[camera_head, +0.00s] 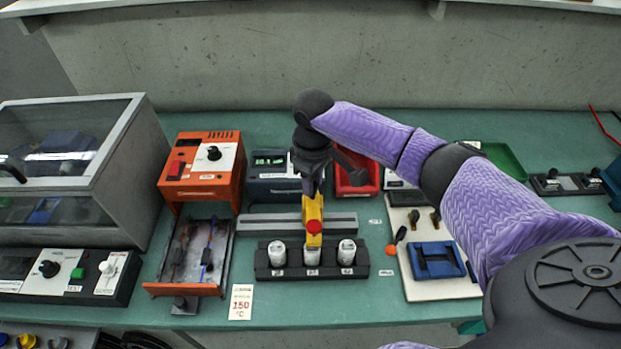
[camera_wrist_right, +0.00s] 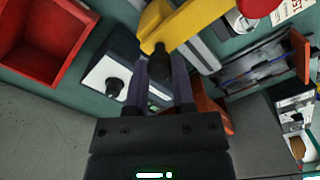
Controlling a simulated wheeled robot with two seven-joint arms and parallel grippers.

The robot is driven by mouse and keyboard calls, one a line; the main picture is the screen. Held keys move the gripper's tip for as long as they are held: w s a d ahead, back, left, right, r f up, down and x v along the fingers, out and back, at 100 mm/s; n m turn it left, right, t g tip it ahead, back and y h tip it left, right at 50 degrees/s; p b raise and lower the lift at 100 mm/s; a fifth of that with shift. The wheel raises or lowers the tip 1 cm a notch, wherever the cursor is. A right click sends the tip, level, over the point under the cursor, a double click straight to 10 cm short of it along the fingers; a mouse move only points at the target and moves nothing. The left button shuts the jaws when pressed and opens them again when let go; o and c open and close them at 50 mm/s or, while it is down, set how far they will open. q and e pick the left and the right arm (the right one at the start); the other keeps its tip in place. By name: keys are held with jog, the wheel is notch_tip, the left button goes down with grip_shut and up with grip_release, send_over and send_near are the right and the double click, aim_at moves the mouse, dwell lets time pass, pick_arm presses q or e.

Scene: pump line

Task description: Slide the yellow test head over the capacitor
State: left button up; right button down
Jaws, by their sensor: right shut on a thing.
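The yellow test head (camera_head: 312,208), with a red knob (camera_head: 314,227), stands above the middle of the black holder (camera_head: 300,272). It also shows at the top of the right wrist view (camera_wrist_right: 190,24). The holder carries three white capacitors: a left one (camera_head: 277,254), a middle one (camera_head: 312,257) and a right one (camera_head: 347,252). The test head overlaps the top of the middle capacitor in the head view; I cannot tell whether they touch. My right gripper (camera_head: 312,190) is shut on the test head's dark rear part (camera_wrist_right: 160,64). My left gripper is not in view.
A grey rail (camera_head: 345,222) lies behind the holder. An orange unit (camera_head: 202,165) with an open drawer (camera_head: 160,289) stands left, a red bin (camera_head: 370,182) behind right. A blue fixture (camera_head: 437,260) sits on a white board at right. A 150 °C card (camera_head: 241,302) lies in front.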

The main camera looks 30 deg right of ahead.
jog(key=s+d+p, duration=0.3)
jog(key=d+p, duration=0.1)
jog(key=d, duration=0.2)
jog(key=shift+s, duration=0.25)
jog(key=c, duration=0.8)
grip_release()
jog(key=o, duration=0.3)
jog(key=shift+s+d, duration=0.1)
jog(key=shift+d, duration=0.05)
jog(key=shift+o, duration=0.2)
